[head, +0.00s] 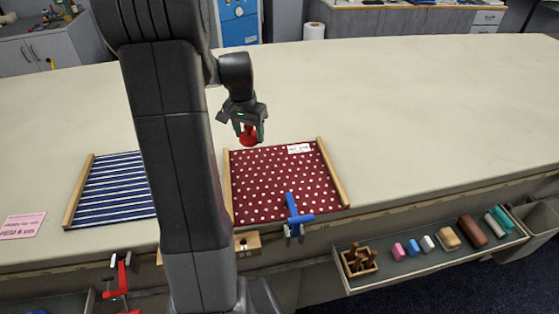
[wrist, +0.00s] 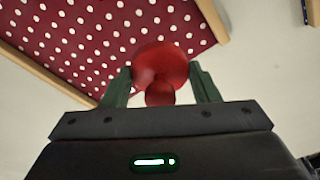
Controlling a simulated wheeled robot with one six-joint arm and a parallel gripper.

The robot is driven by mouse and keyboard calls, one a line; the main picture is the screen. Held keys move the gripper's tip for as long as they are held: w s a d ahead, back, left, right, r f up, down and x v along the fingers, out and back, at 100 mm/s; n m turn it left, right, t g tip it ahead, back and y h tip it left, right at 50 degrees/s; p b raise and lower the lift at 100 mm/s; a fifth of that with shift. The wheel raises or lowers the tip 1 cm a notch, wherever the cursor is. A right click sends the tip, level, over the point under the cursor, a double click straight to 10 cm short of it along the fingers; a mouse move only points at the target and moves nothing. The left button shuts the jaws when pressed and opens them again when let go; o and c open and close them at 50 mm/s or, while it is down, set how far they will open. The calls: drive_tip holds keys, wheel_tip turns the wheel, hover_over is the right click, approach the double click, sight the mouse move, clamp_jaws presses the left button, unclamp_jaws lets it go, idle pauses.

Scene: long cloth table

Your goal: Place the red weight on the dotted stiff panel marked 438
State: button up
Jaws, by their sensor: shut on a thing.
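My gripper (head: 247,128) is shut on the red weight (head: 248,138) and holds it near the far left corner of the dotted panel. In the wrist view the red weight (wrist: 161,68) sits between the two green fingers of my gripper (wrist: 162,85), with the panel behind it. The dotted stiff panel (head: 275,185) is dark red with white dots and has wooden strips on its left and right sides. A white label (head: 299,148) lies at its far right corner; its marking is too small to read surely. I cannot tell the gap between weight and panel.
A blue clamp (head: 293,215) sits on the dotted panel's front edge. A blue striped panel (head: 112,190) lies to the left, partly hidden by my arm. A pink card (head: 21,226) lies at far left. An open drawer (head: 400,272) holds several small items. The table's right side is clear.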

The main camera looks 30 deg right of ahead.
sight(253, 164)
drive_tip(key=shift+w+d+f, duration=0.1)
drive_tip(key=shift+w+f, duration=0.1)
wheel_tip(253, 164, down, 9)
drive_tip(key=shift+f+p, duration=0.2)
drive_tip(key=shift+p, duration=0.5)
drive_tip(key=shift+f, duration=0.1)
drive_tip(key=o, duration=1.3)
drive_tip(key=r, duration=0.8)
drive_tip(key=s+a+r+b, duration=0.1)
drive_tip(key=r, duration=0.3)
drive_tip(key=shift+a, duration=0.1)
